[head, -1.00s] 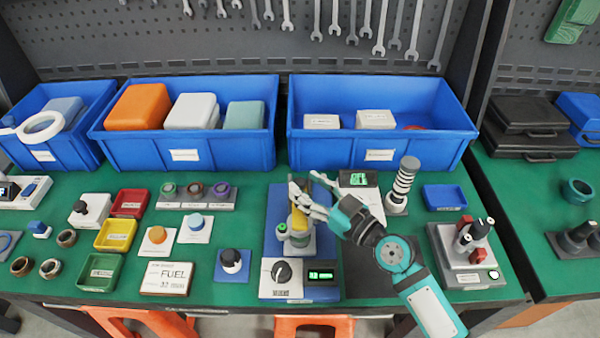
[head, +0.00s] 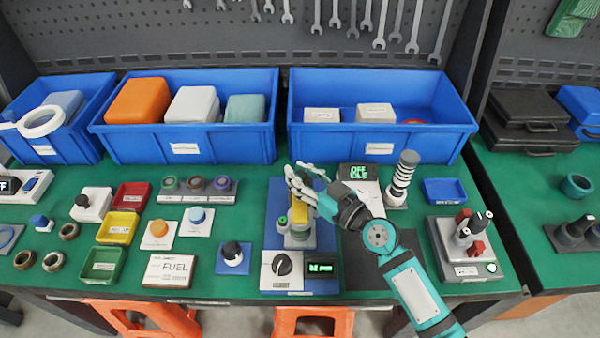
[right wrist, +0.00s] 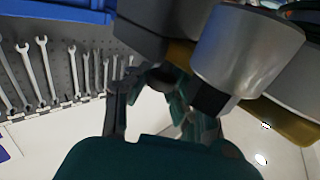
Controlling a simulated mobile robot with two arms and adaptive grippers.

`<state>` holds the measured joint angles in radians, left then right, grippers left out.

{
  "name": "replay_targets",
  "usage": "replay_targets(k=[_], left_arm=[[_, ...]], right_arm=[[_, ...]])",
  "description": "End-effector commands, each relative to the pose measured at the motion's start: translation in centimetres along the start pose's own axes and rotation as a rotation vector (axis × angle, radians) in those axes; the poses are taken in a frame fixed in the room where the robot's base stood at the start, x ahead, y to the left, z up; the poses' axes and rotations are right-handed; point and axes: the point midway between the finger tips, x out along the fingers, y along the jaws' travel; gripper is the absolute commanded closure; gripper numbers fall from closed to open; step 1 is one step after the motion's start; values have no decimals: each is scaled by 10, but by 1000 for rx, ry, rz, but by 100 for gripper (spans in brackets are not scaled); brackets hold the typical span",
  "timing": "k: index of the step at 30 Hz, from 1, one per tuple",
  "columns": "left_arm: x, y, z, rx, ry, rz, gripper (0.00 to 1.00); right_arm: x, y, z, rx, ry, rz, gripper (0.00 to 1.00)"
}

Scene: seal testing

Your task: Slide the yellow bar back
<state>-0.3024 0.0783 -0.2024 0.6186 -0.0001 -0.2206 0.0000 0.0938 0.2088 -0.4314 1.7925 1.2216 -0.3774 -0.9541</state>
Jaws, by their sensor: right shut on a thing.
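The yellow bar (head: 298,219) is part of the small test rig on the blue base plate (head: 275,208) in the middle of the bench. My right gripper (head: 303,184) reaches in from the right and is shut on the yellow bar at the back of the rig. Its fingers hide much of the bar in the head view. In the right wrist view the bar (right wrist: 283,121) runs behind large grey metal cylinders (right wrist: 245,52), and the fingers (right wrist: 158,80) close near its far end. My left gripper is not in view.
A knob and display box (head: 300,272) stands in front of the rig. A screen block (head: 358,180) and a ringed post (head: 403,178) stand to its right. Blue bins (head: 380,146) line the back. A switch box (head: 465,255) is farther right.

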Motion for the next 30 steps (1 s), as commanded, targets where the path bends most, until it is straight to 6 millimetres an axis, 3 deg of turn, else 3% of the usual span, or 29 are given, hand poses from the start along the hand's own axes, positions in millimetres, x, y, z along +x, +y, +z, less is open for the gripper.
replay_targets(k=[16,24,30], left_arm=[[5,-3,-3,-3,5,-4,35],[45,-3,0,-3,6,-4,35],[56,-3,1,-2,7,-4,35]], right_arm=[[2,4,3,1,-1,0,100],[37,42,7,-7,3,7,100],[50,57,3,-5,-1,11,100]])
